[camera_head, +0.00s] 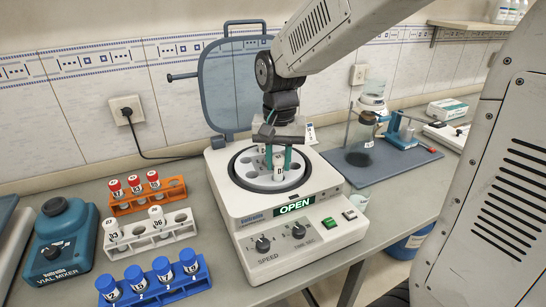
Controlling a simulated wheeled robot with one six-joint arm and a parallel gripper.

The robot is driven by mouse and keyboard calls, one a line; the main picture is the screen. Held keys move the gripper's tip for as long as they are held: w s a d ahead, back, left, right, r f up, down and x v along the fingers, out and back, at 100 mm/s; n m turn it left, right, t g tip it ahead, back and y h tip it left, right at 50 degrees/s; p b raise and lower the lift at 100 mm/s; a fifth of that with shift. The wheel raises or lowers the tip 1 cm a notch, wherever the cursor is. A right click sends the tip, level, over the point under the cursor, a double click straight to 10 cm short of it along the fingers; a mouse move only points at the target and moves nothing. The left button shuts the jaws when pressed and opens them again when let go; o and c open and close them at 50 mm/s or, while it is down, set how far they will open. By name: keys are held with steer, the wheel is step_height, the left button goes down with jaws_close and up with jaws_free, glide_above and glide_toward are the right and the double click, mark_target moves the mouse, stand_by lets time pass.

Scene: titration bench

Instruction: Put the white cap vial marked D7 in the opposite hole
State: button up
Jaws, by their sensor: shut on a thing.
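The centrifuge (300,235) stands mid-bench with its lid (228,85) raised and a lit OPEN sign. Its pale round rotor (252,180) has several holes. My gripper (278,163) points down over the rotor, its teal fingers shut on a white-cap vial (279,170). The vial's mark is too small to read fully; it seems to begin with D. Its lower end is at the rotor, but I cannot tell how deep it sits in a hole. Another pale vial top may show just behind the fingers. The far holes are partly hidden by my gripper.
Left of the centrifuge, a white rack (150,242) holds two white-cap vials, an orange rack (148,198) red-cap vials, and a blue rack (155,292) blue-cap vials. A vial mixer (65,240) is far left. A burette stand (360,135) is at right.

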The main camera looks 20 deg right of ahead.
steer(key=shift+f, duration=0.55)
steer(key=o, duration=1)
steer(key=shift+o, duration=0.2)
steer(key=shift+r, duration=0.1)
steer(key=shift+r, duration=3.45)
